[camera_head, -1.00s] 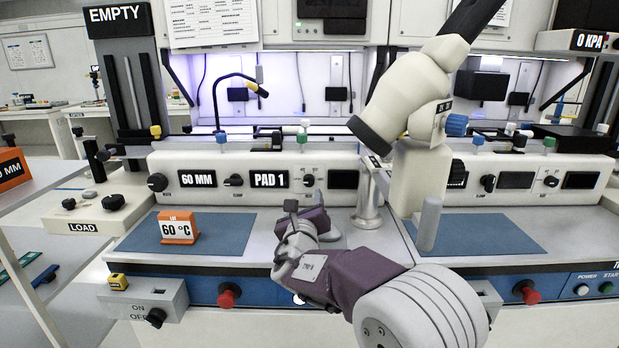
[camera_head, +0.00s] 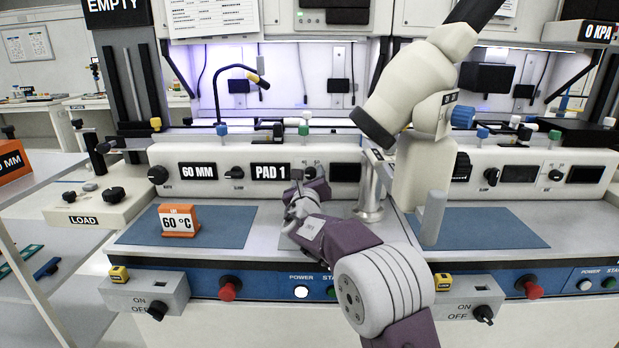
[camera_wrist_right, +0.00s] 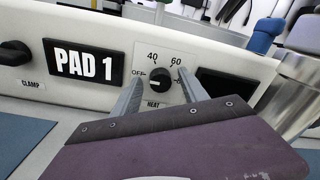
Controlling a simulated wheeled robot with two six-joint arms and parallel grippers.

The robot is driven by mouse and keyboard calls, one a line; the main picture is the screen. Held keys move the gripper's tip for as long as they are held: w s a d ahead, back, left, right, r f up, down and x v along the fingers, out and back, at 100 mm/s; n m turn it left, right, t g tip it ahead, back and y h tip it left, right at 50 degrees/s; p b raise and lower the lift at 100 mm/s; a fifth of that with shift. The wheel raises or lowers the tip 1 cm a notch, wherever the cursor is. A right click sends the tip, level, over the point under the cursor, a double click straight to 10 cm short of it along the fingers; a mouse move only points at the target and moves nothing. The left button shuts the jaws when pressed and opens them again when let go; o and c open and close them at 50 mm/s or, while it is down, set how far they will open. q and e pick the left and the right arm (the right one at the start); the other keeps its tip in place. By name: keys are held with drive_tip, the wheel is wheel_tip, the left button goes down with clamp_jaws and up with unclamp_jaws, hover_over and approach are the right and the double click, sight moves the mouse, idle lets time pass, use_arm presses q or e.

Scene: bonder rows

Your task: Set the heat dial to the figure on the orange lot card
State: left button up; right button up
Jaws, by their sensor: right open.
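The orange lot card (camera_head: 180,221) stands on the left blue mat and reads 60 °C. The heat dial (camera_wrist_right: 160,80) is a small black knob right of the PAD 1 plate, with OFF, 40 and 60 marked around it. Its pale pointer line is toward OFF at the left. A further mark at the right is partly hidden by a finger. My right gripper (camera_wrist_right: 161,78) is open, its fingers on either side of the dial; I cannot tell if they touch it. In the head view the right gripper (camera_head: 303,186) partly hides the dial. My left gripper is out of view.
A cream microscope (camera_head: 425,85) on a metal post stands just right of my right gripper. The clamp knob (camera_wrist_right: 14,54) and PAD 1 plate (camera_wrist_right: 84,62) are left of the dial; a dark display (camera_wrist_right: 224,86) is right. A red button (camera_head: 229,290) sits on the front edge.

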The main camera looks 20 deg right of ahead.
drive_tip(key=shift+c, duration=0.2)
clamp_jaws()
